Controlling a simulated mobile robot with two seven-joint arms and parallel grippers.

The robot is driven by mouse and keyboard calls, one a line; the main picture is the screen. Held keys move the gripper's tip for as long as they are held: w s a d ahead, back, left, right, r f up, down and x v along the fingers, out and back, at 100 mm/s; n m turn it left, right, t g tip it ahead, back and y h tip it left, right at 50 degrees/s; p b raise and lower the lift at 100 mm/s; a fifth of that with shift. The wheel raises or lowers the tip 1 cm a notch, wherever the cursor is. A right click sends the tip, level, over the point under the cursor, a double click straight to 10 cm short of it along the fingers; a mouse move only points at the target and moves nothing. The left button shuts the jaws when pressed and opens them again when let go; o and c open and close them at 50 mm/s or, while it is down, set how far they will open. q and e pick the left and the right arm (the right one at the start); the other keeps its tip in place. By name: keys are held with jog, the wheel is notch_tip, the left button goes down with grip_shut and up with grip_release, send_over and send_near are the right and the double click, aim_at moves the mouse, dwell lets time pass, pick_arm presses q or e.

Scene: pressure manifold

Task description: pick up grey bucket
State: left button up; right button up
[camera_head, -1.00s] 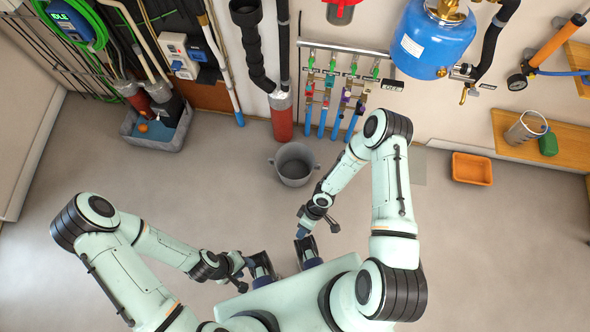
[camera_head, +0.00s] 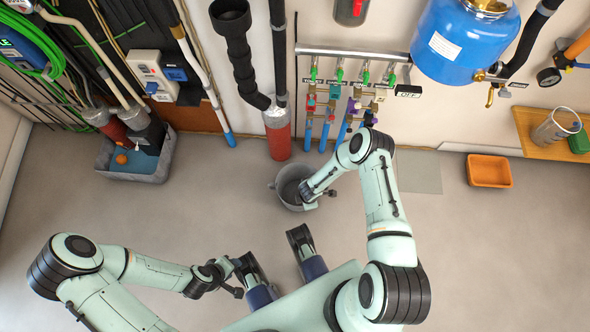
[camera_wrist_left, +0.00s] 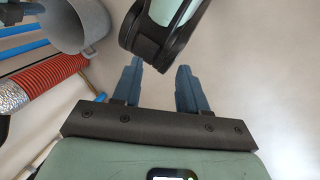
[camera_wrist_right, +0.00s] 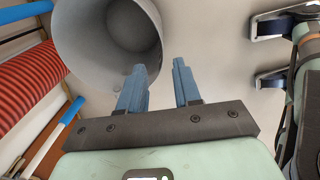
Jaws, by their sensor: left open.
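The grey bucket (camera_head: 283,188) stands upright on the floor below the wall pipes in the head view. My right gripper (camera_head: 305,191) reaches over its right side and hides part of its rim. In the right wrist view my open right gripper (camera_wrist_right: 160,78) has its left finger overlapping the bucket (camera_wrist_right: 78,45) near the rim. The right finger is seen against the floor. I cannot tell whether the fingers straddle the wall. My left gripper (camera_head: 234,270) is low, away from the bucket. The left wrist view shows it (camera_wrist_left: 156,82) open and empty, with the bucket (camera_wrist_left: 85,25) at upper left.
A red pipe (camera_head: 279,140) stands just behind the bucket, beside blue pipes of the manifold (camera_head: 345,100). A grey tub (camera_head: 132,178) is at the left wall, an orange tray (camera_head: 489,171) on the floor at right. The floor around the bucket is mostly clear.

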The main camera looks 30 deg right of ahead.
jog(key=f+b, duration=0.1)
jog(key=f, duration=0.3)
jog(key=f+b, duration=0.2)
jog(key=f, duration=0.2)
jog(key=w+f+b, duration=0.1)
jog(key=f+b, duration=0.1)
jog(key=f, duration=0.2)
jog(key=shift+a, duration=0.15)
jog(key=shift+w+f+b, duration=0.15)
jog(key=shift+f+b, duration=0.15)
jog(key=shift+f, duration=0.35)
pick_arm(q)
jog(key=w+a+f+t+y, duration=0.1)
jog(key=w+a+f, duration=0.3)
jog(key=f, duration=0.3)
jog(key=shift+w+f+n, duration=0.2)
jog(key=shift+f+n, duration=0.2)
pick_arm(e)
grip_shut()
jog(key=shift+r, duration=0.1)
